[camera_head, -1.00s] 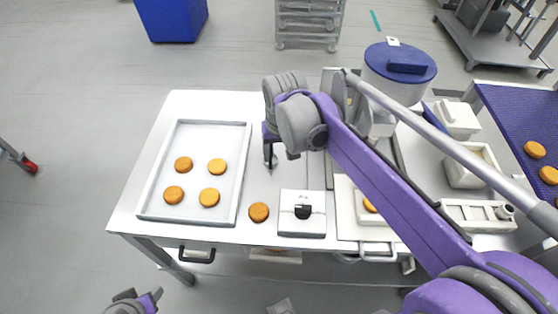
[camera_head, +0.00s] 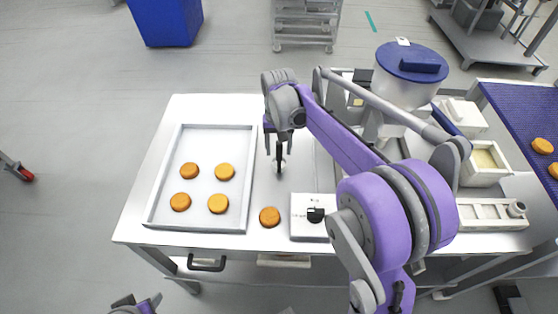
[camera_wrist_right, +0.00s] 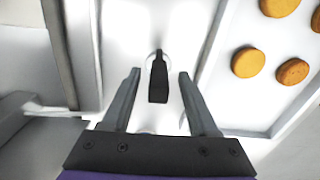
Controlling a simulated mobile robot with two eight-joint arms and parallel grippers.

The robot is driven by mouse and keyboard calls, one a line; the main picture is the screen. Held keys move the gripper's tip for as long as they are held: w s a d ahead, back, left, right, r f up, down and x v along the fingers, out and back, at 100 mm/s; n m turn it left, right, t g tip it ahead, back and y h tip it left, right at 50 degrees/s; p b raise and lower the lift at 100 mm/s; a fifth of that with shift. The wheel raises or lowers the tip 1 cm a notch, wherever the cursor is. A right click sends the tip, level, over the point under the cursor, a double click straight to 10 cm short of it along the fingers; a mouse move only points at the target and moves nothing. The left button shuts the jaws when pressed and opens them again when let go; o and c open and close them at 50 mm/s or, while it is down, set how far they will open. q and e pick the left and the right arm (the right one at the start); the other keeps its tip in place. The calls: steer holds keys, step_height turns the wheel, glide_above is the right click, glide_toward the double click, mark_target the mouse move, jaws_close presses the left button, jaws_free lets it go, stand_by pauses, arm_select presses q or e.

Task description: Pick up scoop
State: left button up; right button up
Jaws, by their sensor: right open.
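The scoop (camera_wrist_right: 158,82) has a dark handle and a small round pale end. In the right wrist view it lies between my right gripper's open fingers (camera_wrist_right: 160,74), with a visible gap on each side. In the head view, the scoop (camera_head: 280,166) shows as a small dark shape on the table, partly covered by my right gripper (camera_head: 277,146). That gripper points down above it, open and empty. My left gripper (camera_head: 135,304) is only partly in view at the bottom left; its fingers cannot be made out.
A pale tray (camera_head: 240,200) with several orange rounds is left of the scoop. One loose round (camera_head: 269,217) and a white box with a black knob (camera_head: 304,226) lie near the front edge. A machine with a blue lid (camera_head: 412,62) stands to the right.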

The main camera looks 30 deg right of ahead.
mark_target(279, 155)
step_height(279, 155, down, 4)
steer(key=shift+d+r, duration=0.1)
steer(key=shift+r, duration=0.1)
jaws_close()
